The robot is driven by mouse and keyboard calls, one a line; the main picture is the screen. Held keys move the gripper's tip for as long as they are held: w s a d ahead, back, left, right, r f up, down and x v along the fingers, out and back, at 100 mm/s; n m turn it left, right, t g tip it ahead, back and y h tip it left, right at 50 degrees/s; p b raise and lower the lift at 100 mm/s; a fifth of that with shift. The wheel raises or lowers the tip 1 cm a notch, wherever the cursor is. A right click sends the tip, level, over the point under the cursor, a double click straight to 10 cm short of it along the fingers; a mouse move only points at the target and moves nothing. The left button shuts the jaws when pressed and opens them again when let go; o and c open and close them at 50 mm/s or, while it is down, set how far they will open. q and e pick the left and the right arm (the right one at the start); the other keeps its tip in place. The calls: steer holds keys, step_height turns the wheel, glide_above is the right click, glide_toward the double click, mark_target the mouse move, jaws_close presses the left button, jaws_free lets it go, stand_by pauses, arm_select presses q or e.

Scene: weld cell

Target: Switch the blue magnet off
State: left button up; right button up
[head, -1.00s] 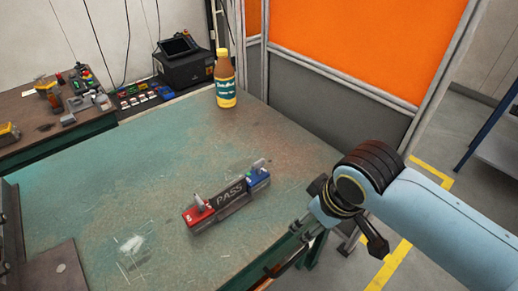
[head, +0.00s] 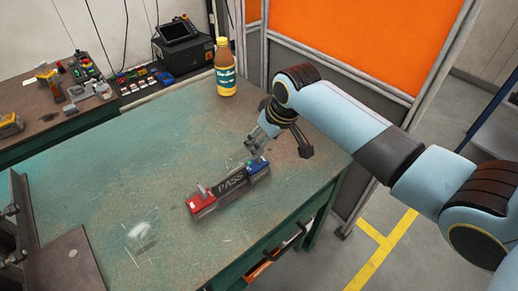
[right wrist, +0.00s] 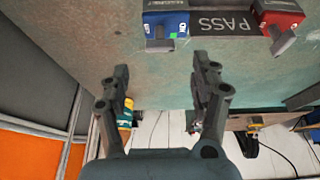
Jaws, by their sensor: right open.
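The blue magnet (head: 259,169) sits at the right end of a dark plate marked PASS (head: 231,187) on the green bench. The red magnet (head: 201,204) sits at the plate's left end with its lever upright. In the right wrist view the blue magnet (right wrist: 165,27) shows a grey lever and a small green mark. My right gripper (head: 252,146) is open and empty, just behind the blue magnet and apart from it. In the right wrist view its fingers (right wrist: 160,66) point toward the blue magnet. My left gripper is not in view.
A bottle with a yellow cap (head: 225,68) stands at the bench's back corner. A grey and orange screen (head: 355,40) rises behind. A steel plate (head: 70,262) lies at the left. A side table (head: 40,121) holds tools. The bench's middle is mostly clear (head: 150,165).

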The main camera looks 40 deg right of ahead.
steer(key=x, duration=0.6)
steer(key=shift+f, duration=0.1)
steer(key=c, duration=1.2)
steer(key=shift+o, duration=0.2)
